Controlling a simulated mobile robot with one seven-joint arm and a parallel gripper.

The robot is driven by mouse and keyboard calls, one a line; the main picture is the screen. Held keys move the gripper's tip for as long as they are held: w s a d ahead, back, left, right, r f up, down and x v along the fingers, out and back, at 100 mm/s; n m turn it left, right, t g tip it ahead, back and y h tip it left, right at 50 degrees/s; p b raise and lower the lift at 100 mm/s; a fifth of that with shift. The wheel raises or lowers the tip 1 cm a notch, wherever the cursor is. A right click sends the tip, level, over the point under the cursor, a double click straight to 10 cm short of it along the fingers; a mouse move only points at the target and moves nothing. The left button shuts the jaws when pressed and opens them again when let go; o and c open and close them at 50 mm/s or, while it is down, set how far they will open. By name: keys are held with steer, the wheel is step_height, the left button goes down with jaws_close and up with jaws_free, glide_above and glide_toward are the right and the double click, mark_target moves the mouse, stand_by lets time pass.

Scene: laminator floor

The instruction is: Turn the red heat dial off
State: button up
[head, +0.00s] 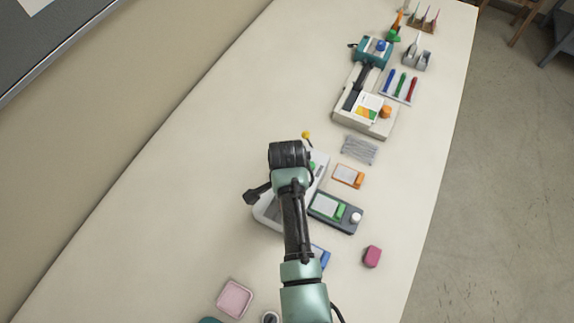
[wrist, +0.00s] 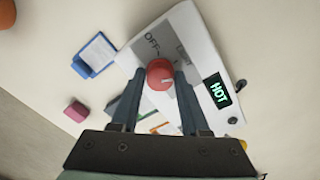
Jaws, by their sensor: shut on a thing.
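The red heat dial (wrist: 160,72) sits on the pale laminator (wrist: 200,62) in the wrist view. My gripper (wrist: 160,82) has one finger on each side of the dial and is shut on it. The word OFF is printed just above the dial, with another grey label to its right that I cannot read. A pale pointer mark shows on the dial's lower right, away from OFF. A dark display (wrist: 217,90) reads HOT in green. In the head view the laminator (head: 266,212) is mostly hidden under my arm; the dial and fingertips are hidden there.
A dark device with a green part (head: 335,212), an orange-edged card holder (head: 348,176) and a pink block (head: 372,256) lie right of the laminator. A pink tray (head: 234,299) is near the front. More tools line the table's far right. The table's left side is clear.

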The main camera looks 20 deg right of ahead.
jaws_close()
steer(key=n+p, duration=0.1)
steer(key=n, duration=0.2)
steer(key=shift+r+n, duration=0.1)
steer(key=shift+n, duration=0.3)
steer(key=n+p, duration=0.1)
steer(key=n, duration=0.3)
steer(key=shift+n, duration=0.3)
steer(key=n+p, duration=0.1)
steer(key=n, duration=0.3)
steer(key=shift+n+p, duration=0.4)
steer(key=shift+n, duration=1.8)
